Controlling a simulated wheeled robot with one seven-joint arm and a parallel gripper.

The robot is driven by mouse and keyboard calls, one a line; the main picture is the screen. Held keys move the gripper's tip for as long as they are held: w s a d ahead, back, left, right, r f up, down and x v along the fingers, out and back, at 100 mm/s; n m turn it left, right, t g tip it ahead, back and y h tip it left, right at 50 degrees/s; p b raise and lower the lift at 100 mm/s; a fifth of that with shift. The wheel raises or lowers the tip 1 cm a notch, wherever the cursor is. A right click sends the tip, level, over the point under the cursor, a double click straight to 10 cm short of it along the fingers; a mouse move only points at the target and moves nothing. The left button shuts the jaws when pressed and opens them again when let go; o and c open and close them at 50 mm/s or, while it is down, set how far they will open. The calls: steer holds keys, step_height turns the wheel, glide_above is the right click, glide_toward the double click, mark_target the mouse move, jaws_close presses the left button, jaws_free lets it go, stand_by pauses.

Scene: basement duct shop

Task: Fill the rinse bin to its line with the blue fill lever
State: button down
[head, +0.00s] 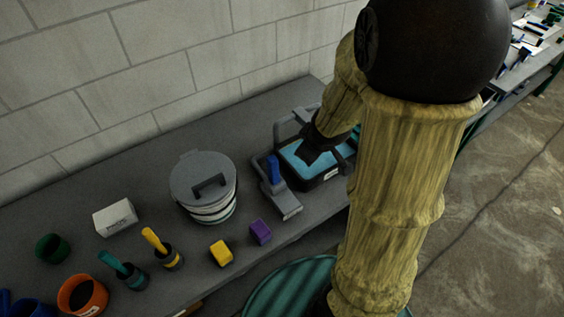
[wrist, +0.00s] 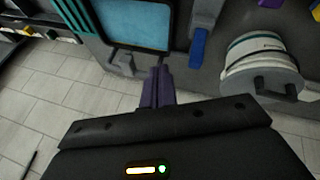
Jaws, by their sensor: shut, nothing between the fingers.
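The rinse bin (head: 318,183) is a dark tray with light blue water in it, on the bench under a grey arched pipe. It also shows at the top of the wrist view (wrist: 137,47). I cannot make out its fill line. The blue fill lever (head: 272,170) stands upright on a grey base just left of the bin; in the wrist view the lever (wrist: 198,48) is right of the bin. My gripper (head: 308,159) appears over the bin in the head view, covering part of it. Its fingers (wrist: 158,68) are together and empty, apart from the lever.
A lidded grey bucket (head: 203,183) stands left of the lever. A purple block (head: 260,231) and a yellow block (head: 221,252) lie near the bench's front edge. Brushes in cups (head: 167,258), a white box (head: 115,217) and an orange pot (head: 82,296) are farther left. A block wall runs behind.

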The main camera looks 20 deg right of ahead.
steer(key=f+n+y, duration=0.1)
steer(key=n+y, duration=0.1)
steer(key=n, duration=0.2)
steer(key=s+f+n+g+y+p, duration=0.1)
steer(key=n+y, duration=0.1)
steer(key=n, duration=0.3)
steer(key=f+n+g+y+p, duration=0.1)
steer(key=n+y, duration=0.1)
steer(key=n, duration=0.2)
steer(key=shift+s+a+y, duration=0.1)
steer(key=shift+s+y, duration=0.05)
steer(key=shift+y, duration=0.25)
steer(key=shift+f, duration=0.1)
glide_toward(273, 171)
step_height(273, 171, down, 4)
steer(key=s+a, duration=0.1)
steer(key=s, duration=0.1)
steer(key=w, duration=0.2)
steer(key=w+a+p, duration=0.1)
steer(key=shift+w+a+p, duration=0.1)
steer(key=shift+w+p, duration=0.2)
steer(key=shift+w, duration=0.1)
